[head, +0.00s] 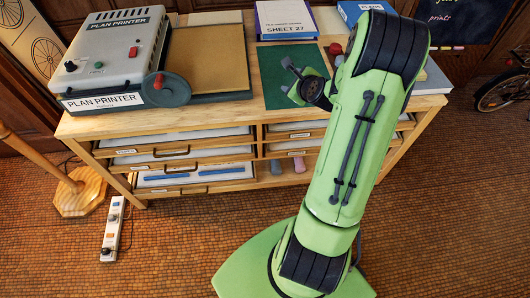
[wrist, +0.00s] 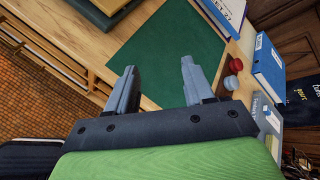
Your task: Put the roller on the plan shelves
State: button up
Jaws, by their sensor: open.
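My gripper (head: 289,76) is open and empty above the green mat (head: 276,92) on the worktop; its two grey fingers (wrist: 157,84) stand apart in the wrist view. I cannot tell for sure which thing is the roller. The plan shelves (head: 206,155) appear to be the wooden tiers under the worktop, with papers and blue rods inside. A grey and a pink rounded thing (head: 299,163) sit in the lower right bay.
A plan printer (head: 115,50) with a grey wheel stands at the left of the worktop, beside a brown board (head: 207,58). A SHEET 27 binder (head: 286,20) and a blue binder (wrist: 268,66) stand at the back. A power strip (head: 114,228) lies on the floor.

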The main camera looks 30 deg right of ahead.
jog(key=s+a+r+n+g+y, duration=0.1)
jog(key=s+a+r+n+y, duration=0.15)
jog(key=a+r+n, duration=0.45)
jog(key=s+a+r+n+g+y, duration=0.1)
jog(key=s+a+r+n+g, duration=0.15)
jog(key=a+n, duration=0.8)
jog(key=s+a+r+n, duration=0.1)
jog(key=s+a+n, duration=0.2)
jog(key=s, duration=0.3)
jog(key=s+a+r+n+g, duration=0.1)
jog(key=s+a+n, duration=0.3)
jog(key=s, duration=0.3)
jog(key=s+a+r+n+g, duration=0.1)
jog(key=s+a+r+n, duration=0.1)
jog(key=s+n, duration=0.4)
jog(key=shift+s+a, duration=0.3)
jog(key=shift+a, duration=0.5)
